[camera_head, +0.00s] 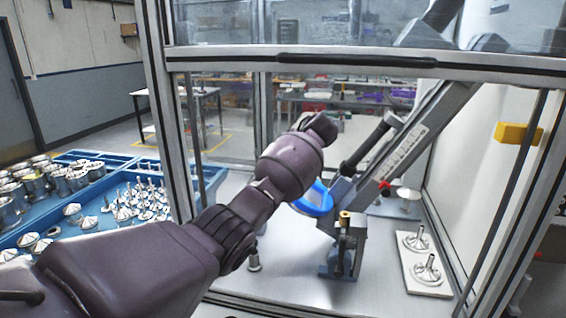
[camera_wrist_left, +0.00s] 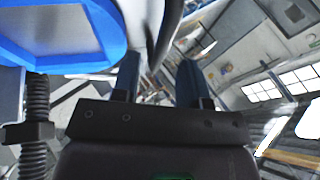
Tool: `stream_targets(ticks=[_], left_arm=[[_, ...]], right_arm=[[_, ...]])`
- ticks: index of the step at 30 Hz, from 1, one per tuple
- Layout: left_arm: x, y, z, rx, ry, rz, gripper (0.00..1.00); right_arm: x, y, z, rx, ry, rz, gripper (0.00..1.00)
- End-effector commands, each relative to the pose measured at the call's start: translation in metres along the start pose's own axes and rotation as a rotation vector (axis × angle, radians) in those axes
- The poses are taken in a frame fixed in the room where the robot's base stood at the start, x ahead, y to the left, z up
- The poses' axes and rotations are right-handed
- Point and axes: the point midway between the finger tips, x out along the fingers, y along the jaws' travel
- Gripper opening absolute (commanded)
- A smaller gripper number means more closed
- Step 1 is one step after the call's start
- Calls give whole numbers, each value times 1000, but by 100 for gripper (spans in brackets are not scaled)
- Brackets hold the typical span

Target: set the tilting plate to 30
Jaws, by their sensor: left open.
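A blue-rimmed part (camera_head: 322,207) shows behind my left arm in the head view, at the lower end of a slanted grey machine arm (camera_head: 425,125). I cannot tell for sure that it is the tilting plate, and no angle scale can be read. A blue rim around a pale face fills the upper left of the left wrist view (camera_wrist_left: 108,35). My left gripper (camera_wrist_left: 158,75) is open, its two fingers apart, just right of that rim. A blurred grey curved thing lies beyond the fingers. In the head view my left fingers are hidden. My right gripper is not in view.
My left arm reaches through a metal-framed enclosure (camera_head: 165,110). Inside, a dark clamp-like fixture (camera_head: 343,250) and a white board (camera_head: 424,262) with metal parts stand on the pale floor. Blue trays (camera_head: 75,240) of metal parts lie outside at left. A yellow block (camera_head: 518,133) is at right.

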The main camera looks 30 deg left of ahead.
Motion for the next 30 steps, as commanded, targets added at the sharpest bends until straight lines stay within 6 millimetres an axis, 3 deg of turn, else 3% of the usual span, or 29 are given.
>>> stream_targets(ticks=[9,15,21,30], left_arm=[[-58,1,0,0,5,2,40],[-84,1,-1,1,4,1,40],[-95,0,-1,1,3,1,40],[-95,0,0,1,3,1,40]], right_arm=[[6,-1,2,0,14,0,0],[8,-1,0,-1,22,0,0],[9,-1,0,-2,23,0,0],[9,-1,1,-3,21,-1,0]])
